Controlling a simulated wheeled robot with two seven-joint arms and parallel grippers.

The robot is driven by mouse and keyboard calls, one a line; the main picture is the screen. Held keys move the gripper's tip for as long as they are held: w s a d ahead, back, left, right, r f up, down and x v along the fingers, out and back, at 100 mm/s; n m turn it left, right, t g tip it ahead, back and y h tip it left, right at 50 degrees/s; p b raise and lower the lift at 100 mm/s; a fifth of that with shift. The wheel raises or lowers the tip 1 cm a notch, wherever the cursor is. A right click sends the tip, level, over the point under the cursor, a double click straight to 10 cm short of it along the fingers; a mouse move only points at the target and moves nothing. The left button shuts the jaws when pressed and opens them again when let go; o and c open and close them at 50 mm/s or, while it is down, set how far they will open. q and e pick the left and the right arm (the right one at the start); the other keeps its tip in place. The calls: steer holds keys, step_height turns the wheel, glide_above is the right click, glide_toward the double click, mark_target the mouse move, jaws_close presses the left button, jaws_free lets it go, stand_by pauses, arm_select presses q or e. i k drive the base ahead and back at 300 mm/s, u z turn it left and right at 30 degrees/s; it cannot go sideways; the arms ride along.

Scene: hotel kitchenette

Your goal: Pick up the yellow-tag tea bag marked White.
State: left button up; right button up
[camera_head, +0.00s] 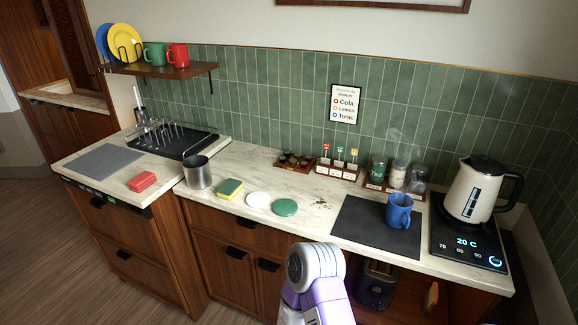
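The yellow-tag tea bag (354,152) stands at the right end of a row of tags in a small wooden holder (337,172) against the tiled wall. A green tag (340,151) and a red tag (326,148) stand to its left. The writing on the tags is too small to read. A purple and white link of my own arm rises at the bottom centre, well in front of the holder. Neither of my grippers shows.
A blue mug (399,210) stands on a dark mat (352,222). A kettle (470,190) sits on its lit base at right. Jars (398,174) stand right of the holder. A metal pot (198,173), sponge (230,188) and two discs are left. Counter before the holder is mostly clear.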

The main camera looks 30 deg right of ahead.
mark_target(350, 166)
steer(key=u, duration=0.85)
steer(key=k, duration=0.25)
steer(key=z, duration=1.4)
